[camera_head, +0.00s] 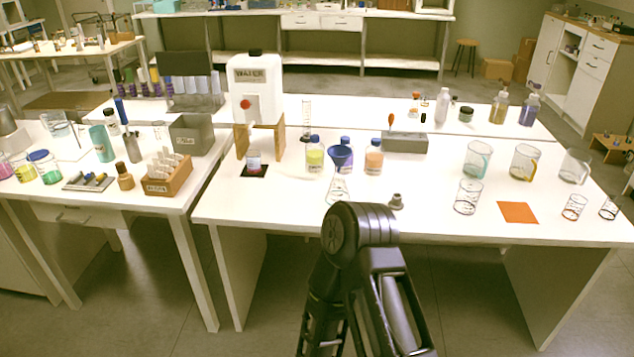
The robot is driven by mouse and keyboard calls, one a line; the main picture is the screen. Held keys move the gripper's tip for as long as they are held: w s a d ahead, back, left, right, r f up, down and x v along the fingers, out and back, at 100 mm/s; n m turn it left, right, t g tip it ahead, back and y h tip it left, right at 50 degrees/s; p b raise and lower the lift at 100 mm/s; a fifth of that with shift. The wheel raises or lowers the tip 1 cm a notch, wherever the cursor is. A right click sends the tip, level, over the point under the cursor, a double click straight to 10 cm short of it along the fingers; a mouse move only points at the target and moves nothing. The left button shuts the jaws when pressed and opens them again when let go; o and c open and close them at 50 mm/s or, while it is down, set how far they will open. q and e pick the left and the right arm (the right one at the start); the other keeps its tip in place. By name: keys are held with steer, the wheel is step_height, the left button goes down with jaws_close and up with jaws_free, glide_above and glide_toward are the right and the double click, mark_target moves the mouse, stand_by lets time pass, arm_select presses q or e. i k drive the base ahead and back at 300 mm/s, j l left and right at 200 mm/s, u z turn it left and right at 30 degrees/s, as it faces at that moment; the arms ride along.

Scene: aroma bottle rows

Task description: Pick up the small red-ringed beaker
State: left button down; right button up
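A small clear beaker with reddish rings (574,206) stands upright near the right front of the main table. It is to the right of an orange square mat (518,212). Another small glass beaker with dark markings (609,208) stands just to its right. Neither gripper shows in the head view. A dark arm link of mine rises at the bottom centre, well to the left of the red-ringed beaker. Nothing touches the beaker.
A marked glass beaker (467,198) stands left of the mat. Larger beakers with cyan (477,160), yellow (525,162) and grey (574,166) markings stand behind. A flask (337,190) and small grey piece (396,201) are near my arm. The mat is bare.

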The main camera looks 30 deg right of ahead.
mark_target(254, 162)
steer(key=i+j, duration=0.3)
steer(key=j, duration=0.15)
steer(key=i+j, duration=0.25)
steer(key=j, duration=0.25)
